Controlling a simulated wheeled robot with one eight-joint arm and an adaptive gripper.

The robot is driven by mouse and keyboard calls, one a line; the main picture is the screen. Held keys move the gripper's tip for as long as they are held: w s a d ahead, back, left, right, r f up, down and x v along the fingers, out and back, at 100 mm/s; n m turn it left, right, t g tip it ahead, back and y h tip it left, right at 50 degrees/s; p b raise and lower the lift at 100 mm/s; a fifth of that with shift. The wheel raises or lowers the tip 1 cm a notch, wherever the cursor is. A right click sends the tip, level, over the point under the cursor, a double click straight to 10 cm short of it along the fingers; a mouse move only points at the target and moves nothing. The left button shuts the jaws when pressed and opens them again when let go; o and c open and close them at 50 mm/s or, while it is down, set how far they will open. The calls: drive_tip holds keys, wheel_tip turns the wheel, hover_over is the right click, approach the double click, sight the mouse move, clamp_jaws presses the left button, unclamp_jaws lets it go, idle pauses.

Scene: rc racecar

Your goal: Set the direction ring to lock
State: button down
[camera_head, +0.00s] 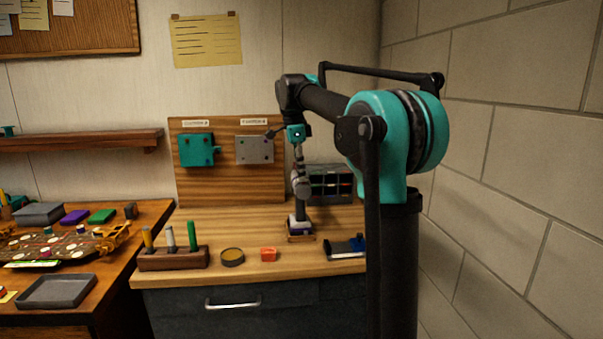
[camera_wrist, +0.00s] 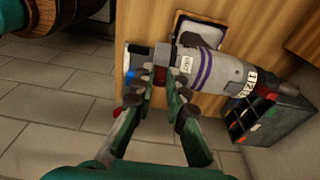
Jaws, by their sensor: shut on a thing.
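A grey, tool-like cylinder (camera_wrist: 215,72) with purple bands and small white labels lies across the middle of the wrist view. A narrow dark red band (camera_wrist: 160,74) shows near its left end, between my fingertips; I take it for the direction ring. My gripper (camera_wrist: 160,84) is shut on this band, one finger on each side. The band's marks, and so its setting, cannot be read. In the head view my arm reaches down over the workbench, and the grey tool (camera_head: 300,211) stands above a small wooden base. The ring cannot be made out there.
A black bin (camera_wrist: 268,122) with coloured compartments stands beside the tool. A side table at left holds a car chassis (camera_head: 70,245) and a grey tray (camera_head: 57,292).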

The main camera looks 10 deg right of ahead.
drive_tip(key=c, duration=1.5)
unclamp_jaws()
drive_tip(key=shift+c, duration=0.2)
wheel_tip(320, 180, up, 12)
drive_tip(key=a, duration=0.1)
drive_tip(key=shift+a, duration=0.3)
